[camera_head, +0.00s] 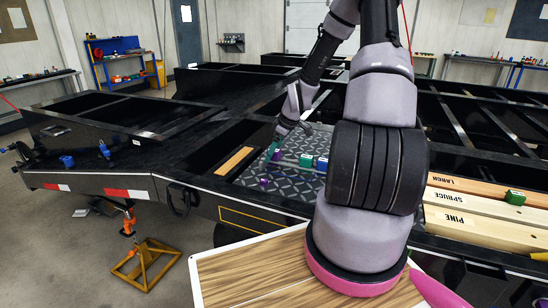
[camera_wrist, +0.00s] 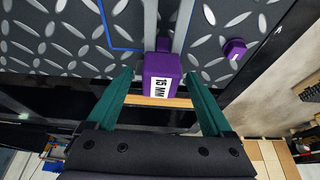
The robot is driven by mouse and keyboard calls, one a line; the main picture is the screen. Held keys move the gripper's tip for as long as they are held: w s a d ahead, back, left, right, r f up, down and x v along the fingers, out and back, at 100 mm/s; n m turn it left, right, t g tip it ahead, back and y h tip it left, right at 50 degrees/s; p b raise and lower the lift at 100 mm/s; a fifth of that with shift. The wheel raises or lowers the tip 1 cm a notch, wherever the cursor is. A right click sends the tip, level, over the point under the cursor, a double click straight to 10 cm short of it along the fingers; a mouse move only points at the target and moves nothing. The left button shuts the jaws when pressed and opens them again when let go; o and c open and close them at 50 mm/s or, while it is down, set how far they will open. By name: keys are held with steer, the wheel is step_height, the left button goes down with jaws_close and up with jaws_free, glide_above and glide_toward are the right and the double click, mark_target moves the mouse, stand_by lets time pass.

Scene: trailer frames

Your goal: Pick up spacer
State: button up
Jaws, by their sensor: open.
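A purple spacer marked "15 MM" (camera_wrist: 161,80) shows in the wrist view between the two green fingers of my gripper (camera_wrist: 160,76). The fingers are open, with a small gap on each side of it. In the head view my gripper (camera_head: 271,151) is low over the patterned metal deck, and a bit of purple (camera_head: 277,155) shows beside its fingers. A smaller purple piece (camera_wrist: 235,48) lies apart on the deck to the right in the wrist view; a purple piece also shows in the head view (camera_head: 263,182).
A green block (camera_head: 306,160) and a blue block (camera_head: 322,164) are on the deck right of my gripper. A wooden strip (camera_head: 235,161) lies left of it. Labelled boards, including PINE (camera_head: 480,228), lie at the right. Dark frame beams surround the deck.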

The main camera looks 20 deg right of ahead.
jaws_close()
steer(key=shift+r, duration=0.15)
